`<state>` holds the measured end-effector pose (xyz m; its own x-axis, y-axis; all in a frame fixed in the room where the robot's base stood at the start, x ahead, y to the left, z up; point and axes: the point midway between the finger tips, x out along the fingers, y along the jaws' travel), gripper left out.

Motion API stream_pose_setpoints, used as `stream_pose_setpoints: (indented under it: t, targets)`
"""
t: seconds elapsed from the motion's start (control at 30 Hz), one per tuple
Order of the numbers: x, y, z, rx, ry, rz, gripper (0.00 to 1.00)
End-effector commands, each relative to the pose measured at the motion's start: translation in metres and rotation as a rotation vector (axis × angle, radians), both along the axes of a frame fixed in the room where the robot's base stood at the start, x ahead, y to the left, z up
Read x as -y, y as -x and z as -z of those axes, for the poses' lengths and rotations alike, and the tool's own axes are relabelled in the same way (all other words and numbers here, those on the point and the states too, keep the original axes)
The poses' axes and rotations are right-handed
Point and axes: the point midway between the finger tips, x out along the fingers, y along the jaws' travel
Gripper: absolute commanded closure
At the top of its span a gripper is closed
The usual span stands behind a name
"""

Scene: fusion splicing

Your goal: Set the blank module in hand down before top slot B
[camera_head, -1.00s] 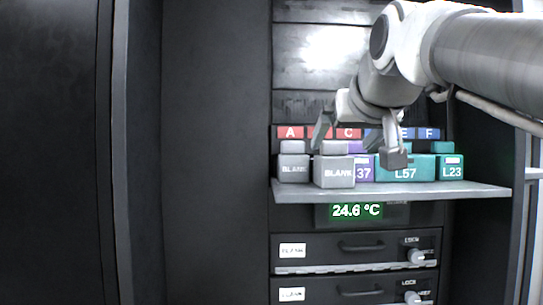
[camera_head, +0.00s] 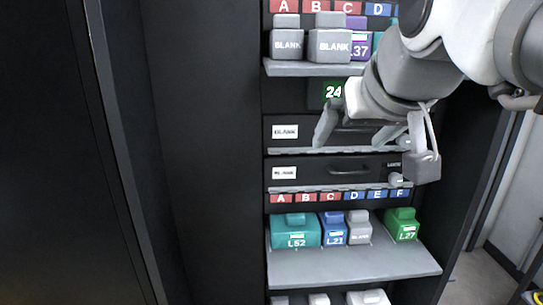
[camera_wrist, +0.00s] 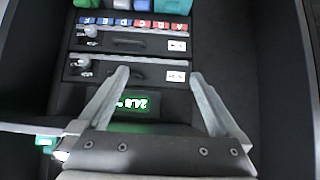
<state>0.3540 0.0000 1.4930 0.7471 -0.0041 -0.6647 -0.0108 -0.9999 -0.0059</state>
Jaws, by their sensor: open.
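A grey BLANK module (camera_head: 330,46) stands upright on the top shelf (camera_head: 312,70), below the red B label (camera_head: 315,6). It sits nearer the shelf's front than the grey BLANK module (camera_head: 288,44) under label A, on its left. A purple L37 module (camera_head: 359,47) stands on its right. My gripper (camera_head: 374,147) is open and empty, apart from the module, below the top shelf and before the drawers. In the wrist view, my open gripper (camera_wrist: 159,76) has nothing between its fingers. My arm hides the right part of the top shelf.
Two drawers with handles (camera_head: 349,168) lie behind my gripper. A lower shelf (camera_head: 350,264) juts out below, holding teal L52 (camera_head: 296,234), a blue module (camera_head: 333,231), a grey module (camera_head: 359,230) and green L27 (camera_head: 402,227). A green-lit display (camera_wrist: 134,105) shows in the wrist view.

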Motion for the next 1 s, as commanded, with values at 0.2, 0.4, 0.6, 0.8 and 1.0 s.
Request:
stream_pose_setpoints:
  t: [0.2, 0.4, 0.6, 0.8, 1.0]
  targets:
    - [0.000, 0.059, 0.126, -0.211, 0.001, -0.005, 0.00]
    - [0.000, 0.099, 0.192, -0.326, 0.003, -0.011, 0.00]
    - [0.000, 0.109, 0.208, -0.354, 0.005, -0.012, 0.00]
    - [0.000, 0.108, 0.207, -0.353, 0.004, -0.012, 0.00]
    - [0.000, 0.108, 0.207, -0.353, 0.004, -0.012, 0.00]
